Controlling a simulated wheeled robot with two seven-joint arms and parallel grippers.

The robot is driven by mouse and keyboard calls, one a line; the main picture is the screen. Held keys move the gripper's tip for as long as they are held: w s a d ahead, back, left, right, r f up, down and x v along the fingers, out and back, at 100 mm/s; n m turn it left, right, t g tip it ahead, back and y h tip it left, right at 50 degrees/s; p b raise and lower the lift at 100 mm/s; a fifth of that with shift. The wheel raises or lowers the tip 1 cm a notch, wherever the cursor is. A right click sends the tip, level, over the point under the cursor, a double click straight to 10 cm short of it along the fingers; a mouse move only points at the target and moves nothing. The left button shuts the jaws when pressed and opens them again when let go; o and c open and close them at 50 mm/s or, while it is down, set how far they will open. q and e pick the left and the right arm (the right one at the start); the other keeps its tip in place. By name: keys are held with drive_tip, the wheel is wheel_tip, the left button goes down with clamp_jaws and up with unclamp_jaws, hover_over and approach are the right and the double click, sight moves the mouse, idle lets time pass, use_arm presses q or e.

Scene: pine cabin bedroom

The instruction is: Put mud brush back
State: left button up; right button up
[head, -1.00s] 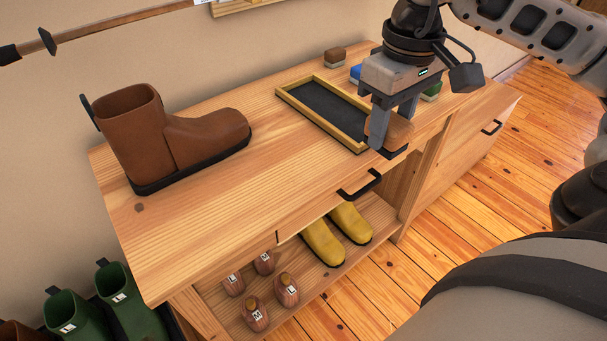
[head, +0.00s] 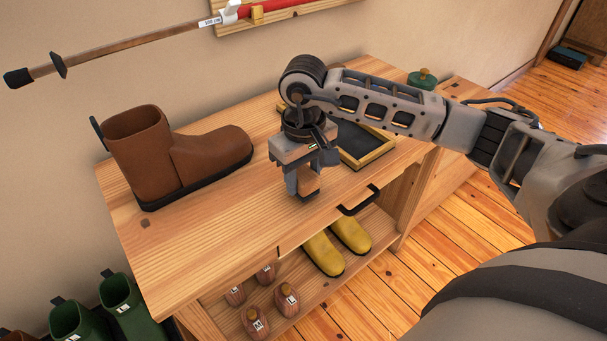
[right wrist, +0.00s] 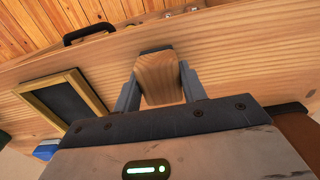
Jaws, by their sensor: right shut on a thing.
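My right gripper (head: 304,194) is shut on a wooden-backed brush (head: 310,184) and holds it over the bench top, between the brown boot and the tray. In the right wrist view the brush's pale wooden back (right wrist: 160,76) sits between the two grey fingers, with a dark edge at its far end. I cannot tell whether it touches the bench. A shallow tray with a yellow wooden rim (head: 371,162) and dark mat lies to the right, partly hidden by my arm; it also shows in the right wrist view (right wrist: 97,101). My left gripper is out of view.
A brown boot (head: 184,163) stands on the bench (head: 215,235) at left. Yellow boots (head: 323,253) and several wooden shoe trees are on the shelf below. A black drawer handle (head: 357,202) juts from the front. A green-lidded pot (head: 422,78) stands at the far right.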

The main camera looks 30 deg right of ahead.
drive_tip(key=shift+f, duration=0.45)
drive_tip(key=shift+f, duration=0.15)
drive_tip(key=o, duration=1)
